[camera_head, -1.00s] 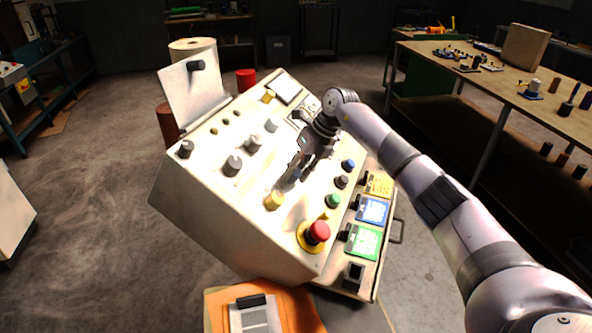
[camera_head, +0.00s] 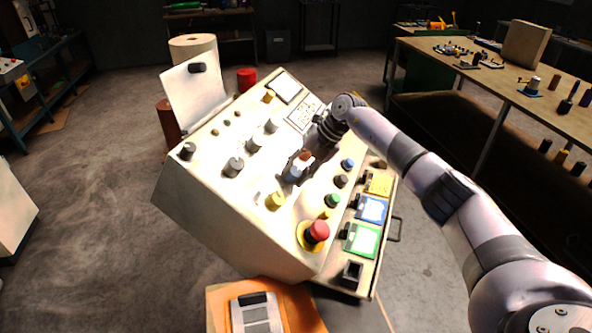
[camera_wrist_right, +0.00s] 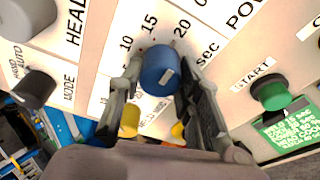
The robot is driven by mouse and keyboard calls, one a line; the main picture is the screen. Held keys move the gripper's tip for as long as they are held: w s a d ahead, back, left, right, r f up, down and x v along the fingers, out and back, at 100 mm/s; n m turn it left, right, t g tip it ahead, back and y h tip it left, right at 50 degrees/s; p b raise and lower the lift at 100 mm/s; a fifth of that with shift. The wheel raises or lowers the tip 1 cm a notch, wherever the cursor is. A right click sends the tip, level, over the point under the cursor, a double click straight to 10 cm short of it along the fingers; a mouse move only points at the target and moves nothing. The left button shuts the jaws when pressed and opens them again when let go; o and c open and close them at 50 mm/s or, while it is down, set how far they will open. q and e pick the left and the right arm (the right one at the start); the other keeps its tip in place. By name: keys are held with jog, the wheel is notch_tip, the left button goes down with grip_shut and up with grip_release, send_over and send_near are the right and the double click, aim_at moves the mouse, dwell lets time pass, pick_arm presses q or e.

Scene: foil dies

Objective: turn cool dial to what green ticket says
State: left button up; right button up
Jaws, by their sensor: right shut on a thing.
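My right gripper (camera_head: 305,158) is over the sloped cream panel (camera_head: 222,198), its fingers shut on a blue dial (camera_head: 291,175). In the right wrist view the blue dial (camera_wrist_right: 158,72) sits between the fingertips of the gripper (camera_wrist_right: 160,80), at a scale showing 10, 15, 20 and "sec". No "cool" label is readable there, and the fingers hide part of the lettering. The green ticket (camera_head: 361,241) is at the panel's lower right; it also shows in the right wrist view (camera_wrist_right: 292,128), its text too small to read surely. My left gripper is out of view.
Close to the dial are a yellow knob (camera_head: 275,200), a green start button (camera_head: 333,200) and a red mushroom button (camera_head: 318,231). Blue (camera_head: 372,209) and yellow (camera_head: 380,184) tickets stand above the green one. An open white lid (camera_head: 190,98) rises at the upper left.

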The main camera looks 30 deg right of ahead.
jog(key=shift+r, duration=0.1)
dwell(0.4)
jog(key=o, duration=1.1)
jog(key=shift+o, duration=0.2)
jog(key=v, duration=1.2)
